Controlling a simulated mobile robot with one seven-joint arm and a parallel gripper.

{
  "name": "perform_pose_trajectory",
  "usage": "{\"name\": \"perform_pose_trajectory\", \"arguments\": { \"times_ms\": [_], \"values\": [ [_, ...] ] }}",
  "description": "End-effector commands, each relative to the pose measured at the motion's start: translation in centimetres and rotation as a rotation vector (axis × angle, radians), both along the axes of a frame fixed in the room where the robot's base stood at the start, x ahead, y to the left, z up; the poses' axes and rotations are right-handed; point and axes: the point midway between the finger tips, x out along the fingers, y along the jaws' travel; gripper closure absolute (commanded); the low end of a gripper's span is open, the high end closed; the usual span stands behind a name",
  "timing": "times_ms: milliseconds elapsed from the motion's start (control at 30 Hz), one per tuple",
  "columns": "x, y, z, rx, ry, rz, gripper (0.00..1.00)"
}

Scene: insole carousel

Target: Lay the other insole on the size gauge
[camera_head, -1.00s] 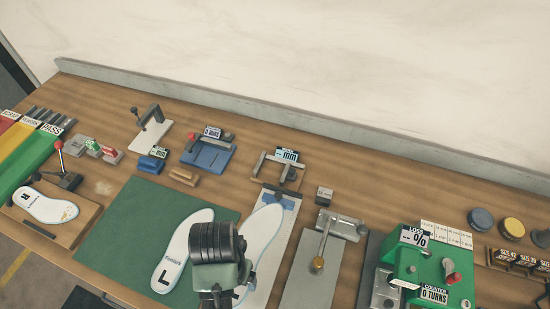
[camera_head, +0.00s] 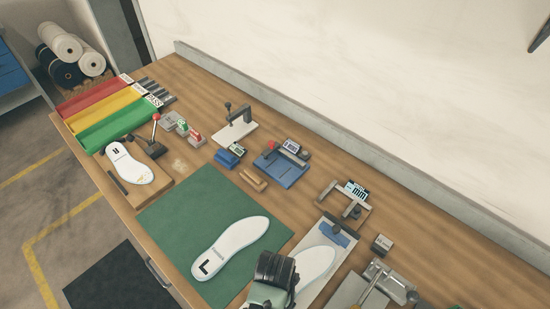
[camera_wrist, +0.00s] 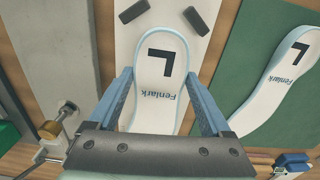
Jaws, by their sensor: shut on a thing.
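The size gauge is a pale plate (camera_wrist: 164,12) with a blue slider (camera_head: 335,234) at its far end. A white insole marked L (camera_head: 315,262) lies along it, its heel close to two dark blocks in the wrist view. My gripper (camera_wrist: 160,76) is shut on this insole, one blue finger at each side. In the head view my wrist hides its heel end. A second white insole marked L (camera_head: 232,247) lies flat on the green mat (camera_head: 182,222), left of the gauge. It also shows at right in the wrist view (camera_wrist: 272,88).
Another white insole (camera_head: 130,165) rests on a wooden fixture at far left, beside red, yellow and green trays (camera_head: 115,120). A blue device (camera_head: 280,168) and a white stand (camera_head: 235,130) stand behind the mat. A lever fixture (camera_head: 372,285) stands right of the gauge.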

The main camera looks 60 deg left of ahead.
Motion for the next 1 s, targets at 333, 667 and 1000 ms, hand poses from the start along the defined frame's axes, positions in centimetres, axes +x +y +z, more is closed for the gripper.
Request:
{"name": "perform_pose_trajectory", "arguments": {
  "times_ms": [333, 667, 1000],
  "values": [
    [0.0, 0.0, -1.6, 0.001, -0.001, -0.001, 0.71],
    [0.0, 0.0, -1.9, 0.001, -0.001, -0.001, 0.0],
    [0.1, 0.1, -1.1, 0.003, -0.003, -0.001, 0.0]
  ]
}}
